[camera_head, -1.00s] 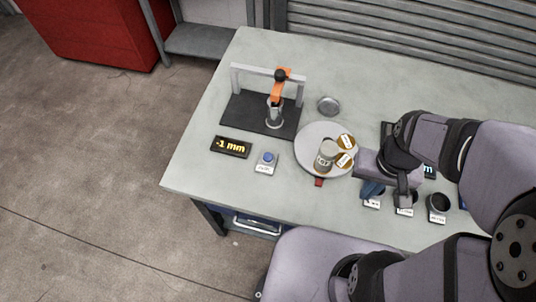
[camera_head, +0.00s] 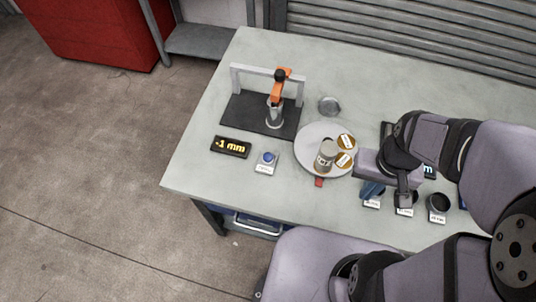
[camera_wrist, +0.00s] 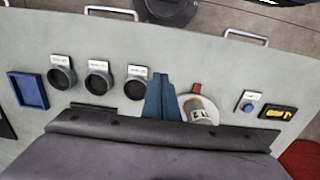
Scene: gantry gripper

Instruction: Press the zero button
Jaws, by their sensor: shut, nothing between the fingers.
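The button box (camera_head: 266,163) is a small pale block with a round blue button on top and a label on its front, near the table's front left edge. Its blue button also shows at the right of the wrist view (camera_wrist: 249,107). A black display (camera_head: 231,147) with yellow digits ending in "mm" lies just left of it; the head view seems to read -1 mm. My gripper (camera_wrist: 161,77) has blue fingers, shut and empty. In the head view it hangs by the dark cups (camera_head: 438,205), right of the turntable and well apart from the button.
A round grey turntable (camera_head: 314,137) holding a labelled can (camera_head: 326,156) and tan discs stands between my gripper and the button. Behind the button is a grey gantry (camera_head: 236,80) with an orange part on a black base. A small metal dish (camera_head: 329,106) stands nearby.

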